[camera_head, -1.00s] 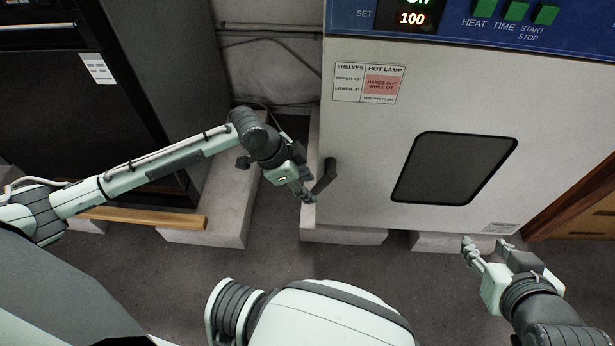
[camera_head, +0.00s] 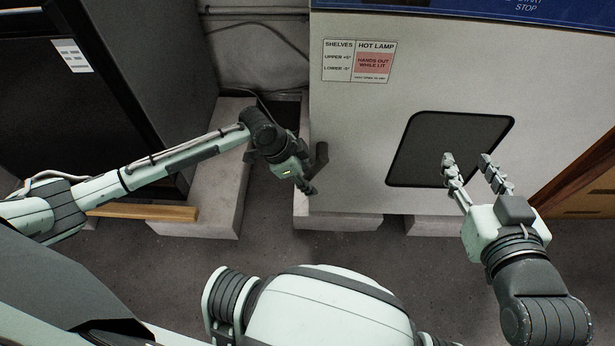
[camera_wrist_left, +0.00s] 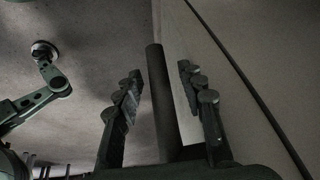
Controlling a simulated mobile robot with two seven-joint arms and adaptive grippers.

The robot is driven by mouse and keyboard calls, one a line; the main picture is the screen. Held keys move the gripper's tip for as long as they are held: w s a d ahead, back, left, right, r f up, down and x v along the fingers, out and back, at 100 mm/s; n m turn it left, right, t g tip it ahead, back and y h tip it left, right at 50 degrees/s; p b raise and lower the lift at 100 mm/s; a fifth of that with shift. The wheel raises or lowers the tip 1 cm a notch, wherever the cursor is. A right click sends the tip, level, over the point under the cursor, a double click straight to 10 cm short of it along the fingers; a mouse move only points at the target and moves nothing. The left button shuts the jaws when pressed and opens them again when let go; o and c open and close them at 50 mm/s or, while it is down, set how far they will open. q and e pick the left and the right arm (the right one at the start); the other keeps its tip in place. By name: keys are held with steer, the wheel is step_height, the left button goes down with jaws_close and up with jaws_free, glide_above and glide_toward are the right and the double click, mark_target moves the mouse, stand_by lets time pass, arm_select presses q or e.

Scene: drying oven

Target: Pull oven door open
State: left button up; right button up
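The white oven door (camera_head: 350,140) has a dark window (camera_head: 450,135) and looks flush with the oven. Its dark handle (camera_head: 321,157) is at the door's left edge. My left gripper (camera_head: 308,189) is at the handle. In the left wrist view, the handle bar (camera_wrist_left: 160,95) stands between the two fingers of the left gripper (camera_wrist_left: 160,84). The fingers are spread, with gaps showing beside the bar. My right gripper (camera_head: 467,160) is open and empty, and it overlaps the lower part of the window in the head view.
A black appliance (camera_head: 130,75) stands at left, with a wooden strip (camera_head: 145,212) below it. Concrete blocks (camera_head: 335,208) are under the oven. A brown wooden piece (camera_head: 580,170) is at right. The floor (camera_head: 270,245) before the oven is bare.

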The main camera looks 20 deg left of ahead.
arm_select(q)
jaws_close()
stand_by(0.5)
